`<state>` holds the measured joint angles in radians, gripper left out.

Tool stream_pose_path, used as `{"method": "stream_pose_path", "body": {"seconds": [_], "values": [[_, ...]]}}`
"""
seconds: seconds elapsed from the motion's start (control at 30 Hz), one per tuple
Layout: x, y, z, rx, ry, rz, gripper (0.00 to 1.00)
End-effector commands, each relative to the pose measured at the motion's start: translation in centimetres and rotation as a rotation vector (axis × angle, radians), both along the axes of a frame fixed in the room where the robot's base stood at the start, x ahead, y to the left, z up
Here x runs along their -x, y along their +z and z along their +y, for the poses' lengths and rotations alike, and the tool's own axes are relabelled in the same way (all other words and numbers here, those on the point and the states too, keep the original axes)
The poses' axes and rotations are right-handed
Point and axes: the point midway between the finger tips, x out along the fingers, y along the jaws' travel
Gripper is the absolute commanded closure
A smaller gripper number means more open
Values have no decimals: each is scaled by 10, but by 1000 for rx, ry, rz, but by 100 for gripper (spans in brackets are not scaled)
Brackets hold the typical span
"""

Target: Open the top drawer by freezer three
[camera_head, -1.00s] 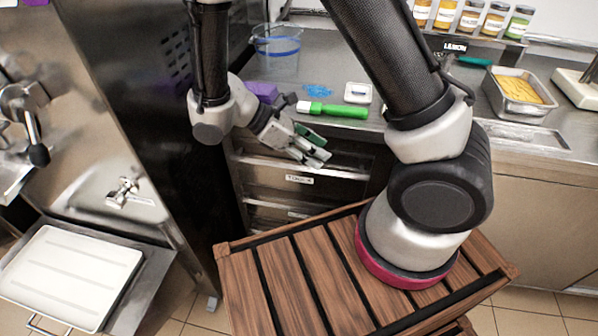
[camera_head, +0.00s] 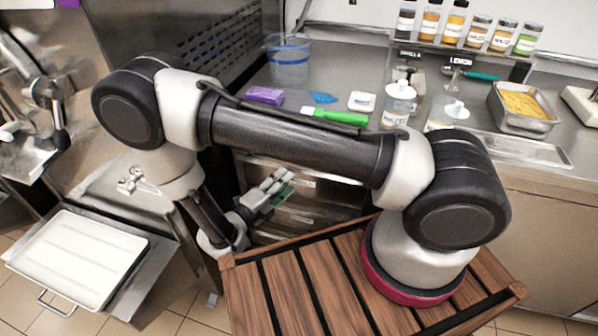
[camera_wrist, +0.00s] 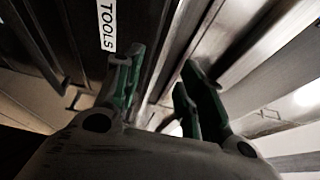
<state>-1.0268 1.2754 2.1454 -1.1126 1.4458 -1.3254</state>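A bank of drawers (camera_head: 322,202) stands under the counter, right of a tall steel machine (camera_head: 150,25) that may be freezer three; no number is readable. The top drawer (camera_head: 335,186) carries a small label and looks closed, though my arm and gripper hide much of its front. In the wrist view a label reading TOOLS (camera_wrist: 107,24) shows on a dark front. My gripper (camera_head: 278,184) is in front of the drawers' left part. In the wrist view my gripper (camera_wrist: 160,82) has its green-padded fingers apart with nothing between them. Contact with a handle cannot be told.
My base's wooden slatted top (camera_head: 300,285) is close below the gripper. The counter holds a clear bucket (camera_head: 289,62), a purple cloth (camera_head: 264,95), a green-handled tool (camera_head: 340,117), white-lidded jars (camera_head: 398,105) and a yellow-filled pan (camera_head: 523,108). A white tray (camera_head: 75,258) sits low at left.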

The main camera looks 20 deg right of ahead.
Motion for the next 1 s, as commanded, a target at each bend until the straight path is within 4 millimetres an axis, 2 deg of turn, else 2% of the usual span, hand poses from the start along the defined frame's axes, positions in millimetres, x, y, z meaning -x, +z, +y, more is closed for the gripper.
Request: {"method": "stream_pose_path", "body": {"seconds": [0.2,0.4,0.77,0.9,1.0], "values": [[-19,0,-33,0,-7,-1,61],[-32,0,-55,-2,-5,-2,61],[-36,0,-60,-3,-3,-3,61],[-36,0,-60,-3,-3,-3,86],[-36,0,-60,-3,-3,-3,100]]}}
